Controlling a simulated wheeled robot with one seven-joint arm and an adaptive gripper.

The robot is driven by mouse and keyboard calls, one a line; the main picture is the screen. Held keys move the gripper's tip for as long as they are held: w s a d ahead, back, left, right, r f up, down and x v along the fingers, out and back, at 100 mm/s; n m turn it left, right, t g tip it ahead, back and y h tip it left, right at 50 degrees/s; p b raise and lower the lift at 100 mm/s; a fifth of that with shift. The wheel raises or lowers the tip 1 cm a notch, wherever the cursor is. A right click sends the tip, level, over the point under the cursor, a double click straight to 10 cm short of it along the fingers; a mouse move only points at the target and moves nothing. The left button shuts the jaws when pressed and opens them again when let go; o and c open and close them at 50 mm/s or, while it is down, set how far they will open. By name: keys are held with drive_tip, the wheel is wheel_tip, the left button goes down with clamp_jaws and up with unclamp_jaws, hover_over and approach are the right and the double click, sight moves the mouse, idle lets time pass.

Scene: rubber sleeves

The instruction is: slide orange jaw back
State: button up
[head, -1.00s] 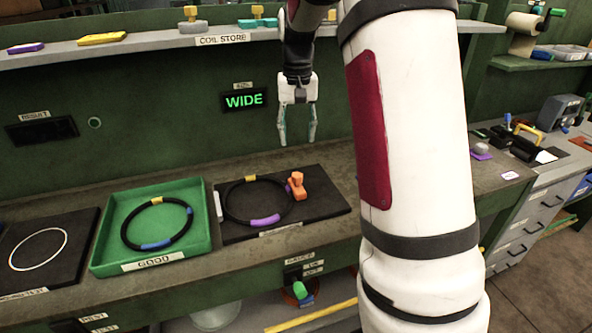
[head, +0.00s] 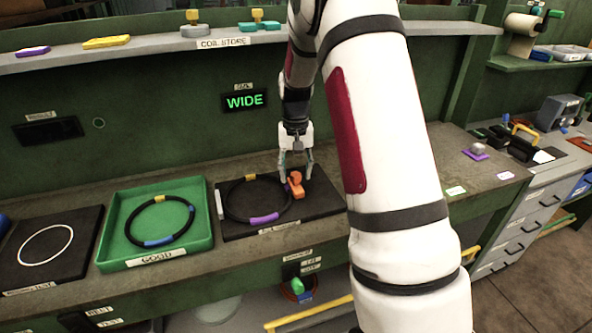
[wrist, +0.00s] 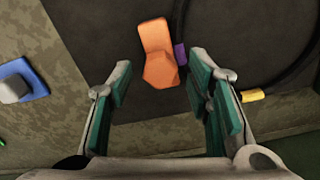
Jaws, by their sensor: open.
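The orange jaw (head: 296,186) stands on the right part of the black gauge board (head: 322,199), beside a black ring (head: 228,204) with a yellow band and a purple band. My gripper (head: 296,172) is open and low over the board at the orange jaw, its fingers pointing down. In the wrist view the orange jaw (wrist: 158,55) lies ahead of and between the open green-padded fingers (wrist: 165,98). No grip on it shows. The purple band (wrist: 181,54) is close to the right of the jaw.
A green tray (head: 208,237) marked GOOD holds another black ring (head: 134,226). A dark board with a white circle (head: 72,238) is at the far left. A sign (head: 245,101) reads WIDE. A shelf with coloured pieces runs above. Bare bench lies right of the gauge board.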

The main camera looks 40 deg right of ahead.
clamp_jaws()
drive_tip(key=shift+s+d+b, duration=0.1)
drive_tip(key=shift+s+d, duration=0.2)
drive_tip(key=shift+d, duration=0.65)
drive_tip(key=shift+s+d+b, duration=0.15)
drive_tip(key=shift+s+d, duration=0.1)
drive_tip(key=shift+d, duration=0.75)
drive_tip(key=shift+s+d+b, duration=0.1)
drive_tip(key=shift+s+d, duration=0.2)
drive_tip(key=shift+d, duration=0.65)
unclamp_jaws()
drive_tip(key=shift+d, duration=0.15)
drive_tip(key=shift+r, duration=0.1)
drive_tip(key=shift+r, duration=0.35)
wheel_tip(320, 180, up, 11)
